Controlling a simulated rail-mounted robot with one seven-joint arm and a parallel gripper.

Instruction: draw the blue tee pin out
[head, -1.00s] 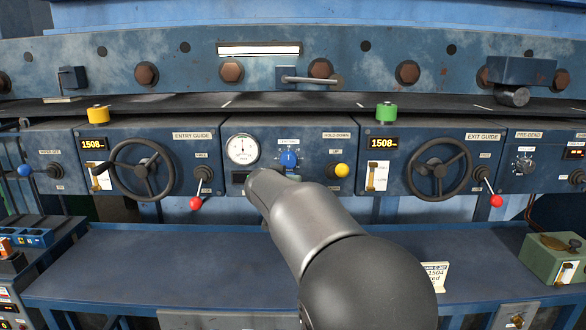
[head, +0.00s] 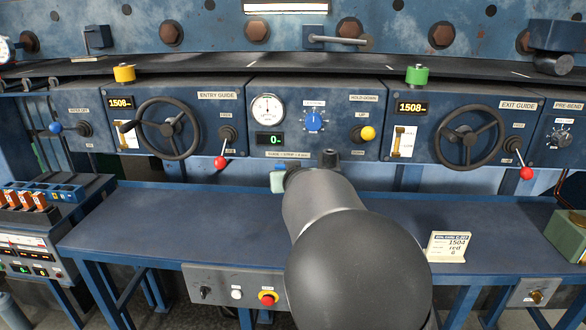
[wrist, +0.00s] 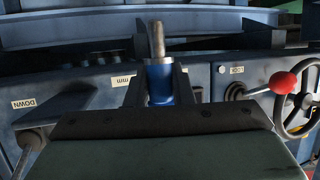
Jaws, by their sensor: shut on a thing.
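The blue tee pin (wrist: 160,80) shows in the wrist view as a blue cylinder with a bare metal rod standing out of its far end. It sits between the two dark fingers of my gripper (wrist: 159,72), which is shut on it. The pin seems free of any hole, with its rod end clear in the picture. In the head view my forearm hides the fingers and the pin; only a pale green corner of my gripper shows, in front of the bench's back edge below the hold-down panel.
The hold-down panel (head: 345,143) has a blue dial (head: 314,120) and a yellow-knobbed lever (head: 367,133). Red-knobbed levers (head: 220,162) and handwheels (head: 168,128) flank it. The blue bench (head: 180,225) is largely clear, with a card (head: 449,246) at right. A rack of orange items (head: 30,198) stands left.

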